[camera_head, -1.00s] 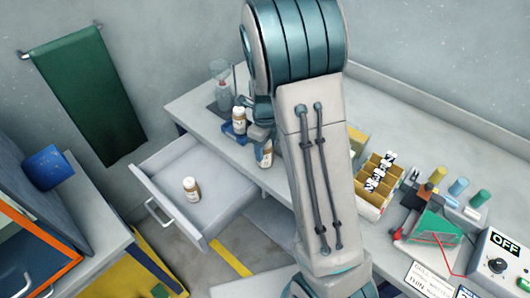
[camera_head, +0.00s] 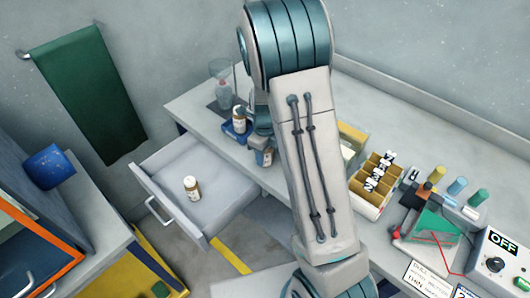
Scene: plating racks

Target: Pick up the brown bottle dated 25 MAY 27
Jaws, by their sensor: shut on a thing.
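One bottle (camera_head: 192,189) stands upright in the open drawer. Another bottle (camera_head: 239,121) stands on the blue tray (camera_head: 231,137) on the bench.
The open drawer (camera_head: 160,183) juts out from the bench (camera_head: 190,108). A glass vessel (camera_head: 221,90) stands behind the tray. To the right are a yellow divided box (camera_head: 367,205), coloured cylinders (camera_head: 457,187) and a switch box marked OFF (camera_head: 497,262).

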